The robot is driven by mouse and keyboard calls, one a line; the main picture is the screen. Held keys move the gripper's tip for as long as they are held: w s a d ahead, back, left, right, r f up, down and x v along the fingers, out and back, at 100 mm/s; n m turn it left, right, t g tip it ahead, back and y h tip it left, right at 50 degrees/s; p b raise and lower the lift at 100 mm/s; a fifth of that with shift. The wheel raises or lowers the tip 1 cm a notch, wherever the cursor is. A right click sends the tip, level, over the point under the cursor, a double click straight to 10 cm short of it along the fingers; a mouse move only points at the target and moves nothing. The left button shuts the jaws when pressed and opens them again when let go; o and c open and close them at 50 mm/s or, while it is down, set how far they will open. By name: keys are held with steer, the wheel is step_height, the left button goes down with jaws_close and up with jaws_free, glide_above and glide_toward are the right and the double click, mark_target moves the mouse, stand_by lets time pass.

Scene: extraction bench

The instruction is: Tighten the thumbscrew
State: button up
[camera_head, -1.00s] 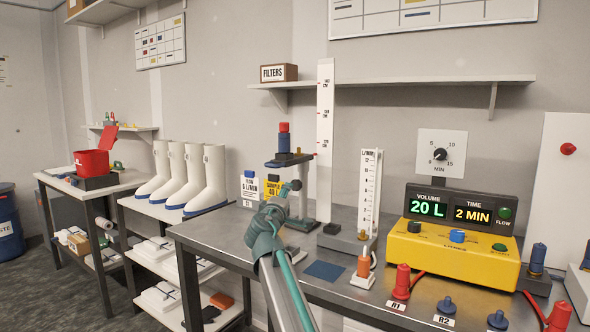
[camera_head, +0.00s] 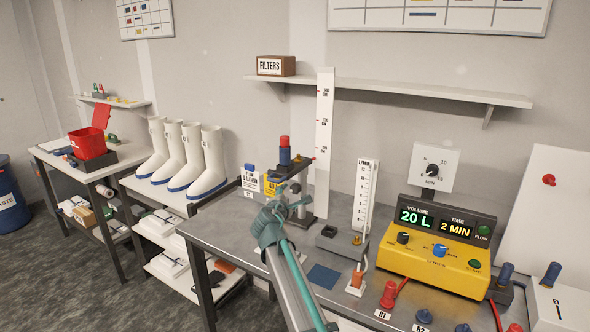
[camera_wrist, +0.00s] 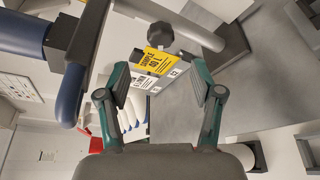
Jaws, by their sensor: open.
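The thumbscrew is a dark lobed knob on the sampler stand. In the wrist view the knob (camera_wrist: 160,36) lies just beyond the fingertips, roughly centred between them. In the head view the knob (camera_head: 296,187) is small and partly crowded by my gripper. My gripper (camera_wrist: 160,82) is open and empty, its two green fingers pointing toward the knob and apart from it. In the head view my gripper (camera_head: 284,207) is in front of the stand post (camera_head: 306,180). The stand's arm carries a blue cylinder with a red cap (camera_head: 284,150).
A yellow "SAMPLE" card (camera_wrist: 156,62) and a white card stand behind the knob. A tall white ruler (camera_head: 323,145) and a flow meter (camera_head: 365,200) stand to the right, near a yellow pump (camera_head: 425,260).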

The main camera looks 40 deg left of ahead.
mark_target(295, 189)
steer(key=p, duration=0.1)
steer(key=r+n+p, duration=0.1)
steer(key=p, duration=0.1)
steer(key=shift+s+d+g, duration=0.1)
steer(key=shift+d+g, duration=0.1)
steer(key=shift+g, duration=0.1)
steer(key=shift+f, duration=0.1)
steer(key=p+x, duration=0.3)
steer(key=x, duration=0.7)
steer(key=shift+w+a+f, duration=0.1)
steer(key=shift+w+f, duration=0.1)
steer(key=shift+w, duration=0.2)
steer(key=shift+c, duration=0.2)
steer(key=c, duration=1.1)
